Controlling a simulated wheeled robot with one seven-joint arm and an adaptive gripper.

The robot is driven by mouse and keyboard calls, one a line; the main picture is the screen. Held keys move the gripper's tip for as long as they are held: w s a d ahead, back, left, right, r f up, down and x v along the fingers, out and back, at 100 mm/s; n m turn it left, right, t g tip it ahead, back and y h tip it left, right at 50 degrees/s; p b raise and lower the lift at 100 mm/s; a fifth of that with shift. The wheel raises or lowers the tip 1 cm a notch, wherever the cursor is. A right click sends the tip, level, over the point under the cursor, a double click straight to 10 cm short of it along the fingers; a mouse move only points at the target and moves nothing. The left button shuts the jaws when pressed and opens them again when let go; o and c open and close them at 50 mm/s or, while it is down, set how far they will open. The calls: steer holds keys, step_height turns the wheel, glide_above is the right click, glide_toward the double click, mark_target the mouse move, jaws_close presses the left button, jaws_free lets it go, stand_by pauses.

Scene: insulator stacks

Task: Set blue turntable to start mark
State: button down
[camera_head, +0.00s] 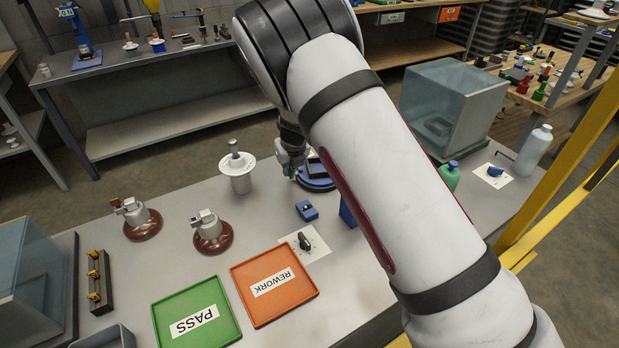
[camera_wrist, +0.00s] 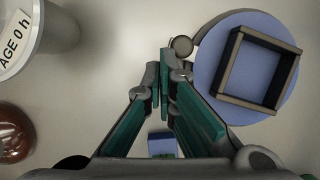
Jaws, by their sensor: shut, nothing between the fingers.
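The blue turntable (camera_head: 318,184) is on the table, partly hidden behind my arm in the head view. In the wrist view the blue turntable (camera_wrist: 211,62) is a round disc bearing a dark square frame (camera_wrist: 288,78). A small round grey knob (camera_wrist: 183,45) shows at the disc's left edge. My gripper (camera_wrist: 164,72) is shut and empty just left of the disc, with its fingertips close to the knob; I cannot tell whether they touch. In the head view my gripper (camera_head: 291,168) is beside the turntable's left side. I cannot make out a start mark.
A white pot (camera_head: 238,178) stands left of my gripper. A small blue block (camera_head: 306,210) lies in front. Two brown insulators (camera_head: 142,222) (camera_head: 211,236), a green PASS tray (camera_head: 160,309) and an orange REWORK tray (camera_head: 301,291) are nearer. A clear box (camera_head: 455,95) stands behind my arm.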

steer(key=w+b, duration=0.2)
steer(key=w, duration=0.1)
steer(key=shift+w+a+f, duration=0.15)
steer(key=shift+w+a, duration=0.15)
steer(key=shift+a, duration=0.05)
steer(key=shift+w+d+b, duration=0.1)
steer(key=shift+w+b, duration=0.95)
steer(key=shift+w, duration=0.35)
steer(key=shift+s, duration=0.1)
